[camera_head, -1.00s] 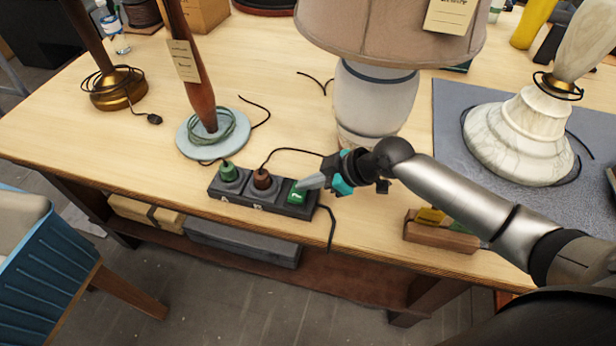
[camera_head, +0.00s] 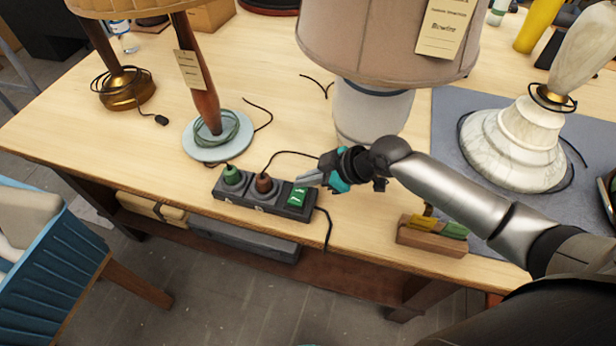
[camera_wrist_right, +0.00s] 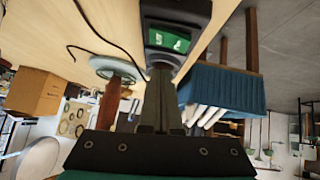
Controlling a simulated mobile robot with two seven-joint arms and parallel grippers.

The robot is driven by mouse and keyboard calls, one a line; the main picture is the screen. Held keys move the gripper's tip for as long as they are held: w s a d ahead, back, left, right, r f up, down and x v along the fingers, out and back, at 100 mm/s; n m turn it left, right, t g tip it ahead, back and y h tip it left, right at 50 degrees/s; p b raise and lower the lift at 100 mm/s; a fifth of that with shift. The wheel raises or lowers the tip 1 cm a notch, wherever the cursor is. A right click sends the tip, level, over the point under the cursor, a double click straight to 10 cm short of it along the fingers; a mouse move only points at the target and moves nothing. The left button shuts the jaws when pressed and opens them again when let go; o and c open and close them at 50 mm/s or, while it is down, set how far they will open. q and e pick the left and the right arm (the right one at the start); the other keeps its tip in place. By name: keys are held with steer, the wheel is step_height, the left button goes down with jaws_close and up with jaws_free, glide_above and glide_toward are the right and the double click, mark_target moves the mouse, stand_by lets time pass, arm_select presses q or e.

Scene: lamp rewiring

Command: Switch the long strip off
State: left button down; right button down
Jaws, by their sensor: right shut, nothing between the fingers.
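The long strip (camera_head: 250,205) lies near the front edge of the wooden table. It holds a green plug (camera_head: 232,175) and a brown plug (camera_head: 264,183). At its right end is a green rocker switch (camera_head: 298,197), which also shows in the right wrist view (camera_wrist_right: 168,40). My right gripper (camera_head: 300,182) is shut and empty, with its fingertips at the switch; I cannot tell whether they touch it. In the right wrist view the shut fingers (camera_wrist_right: 160,85) point toward the switch. Which way the rocker is tipped is hard to tell. My left gripper is not in view.
A lamp with a pale blue base (camera_head: 212,145) stands behind the strip, and a big shaded lamp (camera_head: 370,110) stands behind my gripper. A wooden block with coloured pieces (camera_head: 432,240) sits at right. Cords lie around the strip.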

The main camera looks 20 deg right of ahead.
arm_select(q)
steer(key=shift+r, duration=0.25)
arm_select(e)
steer(key=w+d+v, duration=0.1)
steer(key=v, duration=0.9)
steer(key=shift+w, duration=0.2)
steer(key=shift+r, duration=0.1)
